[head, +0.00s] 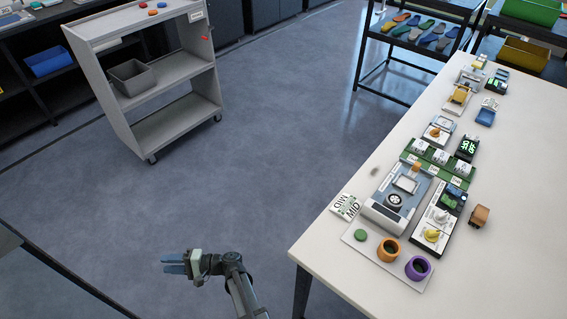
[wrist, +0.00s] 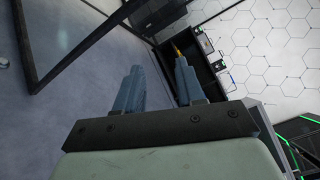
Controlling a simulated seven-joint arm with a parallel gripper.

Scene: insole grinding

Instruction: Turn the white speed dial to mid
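A white knob (head: 441,216), which looks like the white speed dial, sits on a black-and-white control panel (head: 418,246) on the white table at the right. A yellow knob (head: 432,235) is just in front of it. The dial's pointer setting is too small to read. A white card marked MID (head: 345,206) lies at the table's left edge. My gripper (head: 165,263) is over the floor, left of the table and far from the dial, its blue fingers pointing left. The wrist view shows the fingers (wrist: 158,66) apart with nothing between them; the dial is not in that view.
A grey-blue machine (head: 380,214) with a dark round wheel stands left of the panel. Orange (head: 389,249) and purple (head: 418,268) cups stand at the table's front. A brown block (head: 480,215) is right of the panel. A grey cart (head: 150,97) stands at the upper left. Open floor surrounds my gripper.

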